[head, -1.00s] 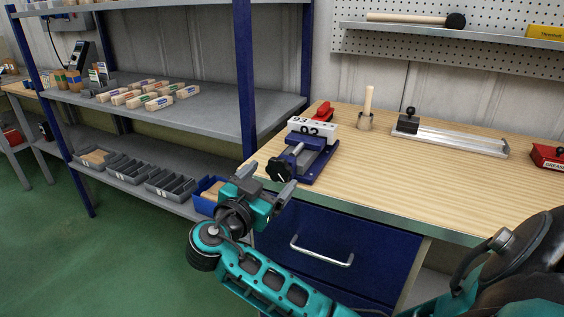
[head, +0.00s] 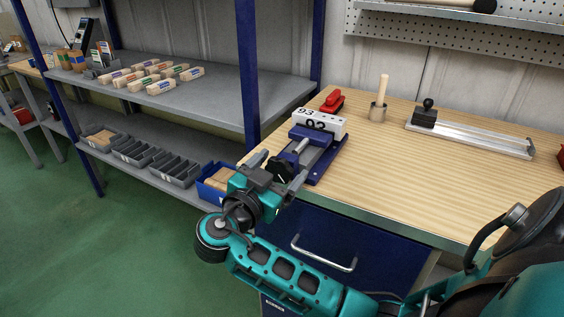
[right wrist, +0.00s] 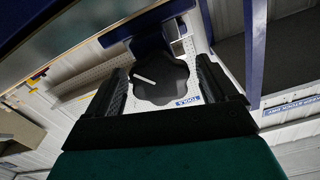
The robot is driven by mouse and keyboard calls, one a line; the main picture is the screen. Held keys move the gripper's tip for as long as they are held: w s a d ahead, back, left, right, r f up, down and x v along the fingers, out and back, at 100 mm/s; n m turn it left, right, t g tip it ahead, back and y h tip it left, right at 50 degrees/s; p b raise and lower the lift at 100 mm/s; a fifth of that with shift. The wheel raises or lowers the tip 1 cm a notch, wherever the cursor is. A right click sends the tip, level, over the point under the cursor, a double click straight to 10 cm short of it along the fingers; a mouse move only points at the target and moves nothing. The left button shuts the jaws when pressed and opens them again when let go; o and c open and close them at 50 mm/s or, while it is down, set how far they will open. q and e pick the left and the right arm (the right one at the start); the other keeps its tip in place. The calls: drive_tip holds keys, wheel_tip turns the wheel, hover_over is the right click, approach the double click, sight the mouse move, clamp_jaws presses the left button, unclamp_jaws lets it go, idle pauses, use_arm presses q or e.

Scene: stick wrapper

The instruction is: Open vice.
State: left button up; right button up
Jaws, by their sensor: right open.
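The blue vice (head: 322,160) sits at the left front corner of the wooden workbench. A white block marked with numbers (head: 325,122) is at its far end; I cannot tell how tightly the jaws hold it. The vice's black lobed knob (right wrist: 160,78) faces my right gripper (head: 277,170). In the right wrist view the knob lies between the two open fingers, with a gap visible on each side. In the head view the gripper partly hides the knob. My left gripper is not in view.
On the workbench (head: 400,180) stand a red tool (head: 332,101), a wooden-handled tool in a holder (head: 379,110) and a metal rail fixture (head: 470,137). A blue drawer with a handle (head: 322,258) is below. Left is a shelf with wooden blocks (head: 160,87) and grey bins (head: 135,151).

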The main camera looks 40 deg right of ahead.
drive_tip(key=shift+d, duration=0.1)
idle(0.3)
drive_tip(key=c, duration=1)
drive_tip(key=n, duration=0.3)
drive_tip(key=shift+r+p, duration=0.1)
drive_tip(key=shift+p, duration=0.25)
drive_tip(key=shift+w+n, duration=0.1)
drive_tip(key=shift+n, duration=1.3)
